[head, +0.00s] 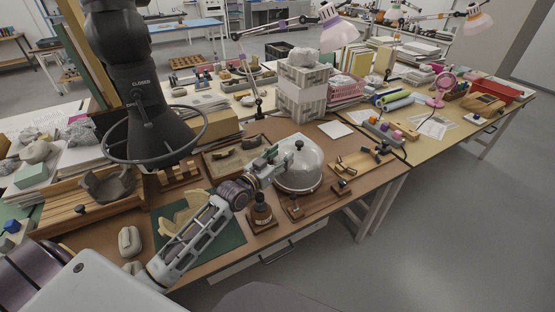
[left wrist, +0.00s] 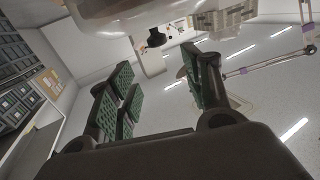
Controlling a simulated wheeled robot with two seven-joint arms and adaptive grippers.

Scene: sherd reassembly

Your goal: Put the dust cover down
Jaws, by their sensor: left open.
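The dust cover (head: 299,174) is a clear dome with a black knob on top. In the head view it stands upright over the brown worktable, right of the middle. My left gripper (head: 272,157) is open beside the upper left side of the dome, below the knob's level. I cannot tell whether its fingers touch the dome. In the left wrist view the green-padded fingers (left wrist: 155,88) are spread with nothing between them. My right gripper is not in view.
A green mat (head: 232,236) with pale curved sherds lies under my left arm. A small dark bottle on a wooden base (head: 261,212) stands close to the dome's lower left. Wooden holders (head: 341,187) lie to its right. A black hood with a ring (head: 155,130) hangs over the left side.

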